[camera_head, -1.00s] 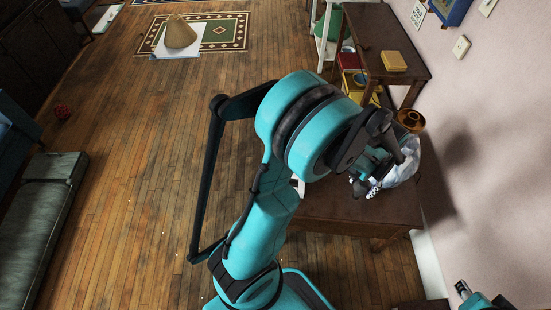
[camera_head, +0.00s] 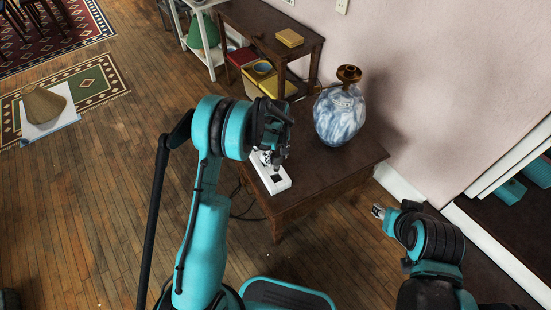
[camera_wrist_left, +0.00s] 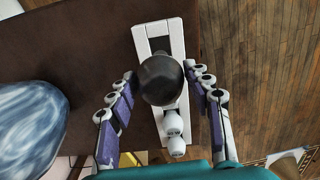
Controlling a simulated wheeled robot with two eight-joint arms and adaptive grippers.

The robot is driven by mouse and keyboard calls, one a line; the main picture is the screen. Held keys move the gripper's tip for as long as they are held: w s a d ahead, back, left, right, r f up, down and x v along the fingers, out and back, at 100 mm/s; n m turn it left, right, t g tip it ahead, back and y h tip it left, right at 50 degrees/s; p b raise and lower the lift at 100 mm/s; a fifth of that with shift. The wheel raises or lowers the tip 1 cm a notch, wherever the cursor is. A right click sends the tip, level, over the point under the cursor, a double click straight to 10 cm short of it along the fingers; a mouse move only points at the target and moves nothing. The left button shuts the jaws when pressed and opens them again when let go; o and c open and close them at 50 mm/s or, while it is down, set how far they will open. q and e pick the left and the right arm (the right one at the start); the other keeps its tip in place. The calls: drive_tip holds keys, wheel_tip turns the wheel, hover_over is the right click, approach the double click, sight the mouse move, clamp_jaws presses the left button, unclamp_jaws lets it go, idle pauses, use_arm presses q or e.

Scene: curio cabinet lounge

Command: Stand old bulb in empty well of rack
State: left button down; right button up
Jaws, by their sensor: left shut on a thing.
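The old bulb (camera_wrist_left: 160,80), a dark round globe, sits between the fingers of my left gripper (camera_wrist_left: 161,76) in the left wrist view. My left gripper (camera_head: 270,160) is shut on it and is over the white rack (camera_head: 283,187) on the side table in the head view. The rack also shows in the wrist view (camera_wrist_left: 142,42) below the bulb, with dark recesses at its far end and two white bulbs (camera_wrist_left: 172,122) at its near end. The bulb hides the rack's middle, so I cannot tell whether it touches. My right gripper (camera_head: 378,211) is beyond the table's right side; its jaw opening is unclear.
A blue-and-white lamp base (camera_head: 340,117) with a brass top stands on the dark side table (camera_head: 318,175), right of the rack. A shelf (camera_head: 258,40) with boxes stands behind. The floor between is clear.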

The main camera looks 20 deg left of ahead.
sight(277, 168)
use_arm(q)
drive_tip(key=shift+w, duration=0.1)
drive_tip(key=shift+f+b, duration=0.15)
drive_tip(key=shift+b, duration=0.2)
wheel_tip(277, 168, down, 5)
drive_tip(key=b, duration=0.4)
idle(1.1)
drive_tip(key=shift+b, duration=0.4)
drive_tip(key=shift+f+b, duration=1)
drive_tip(key=shift+f, duration=0.35)
drive_tip(key=shift+f+b, duration=0.45)
drive_tip(key=shift+f, duration=0.8)
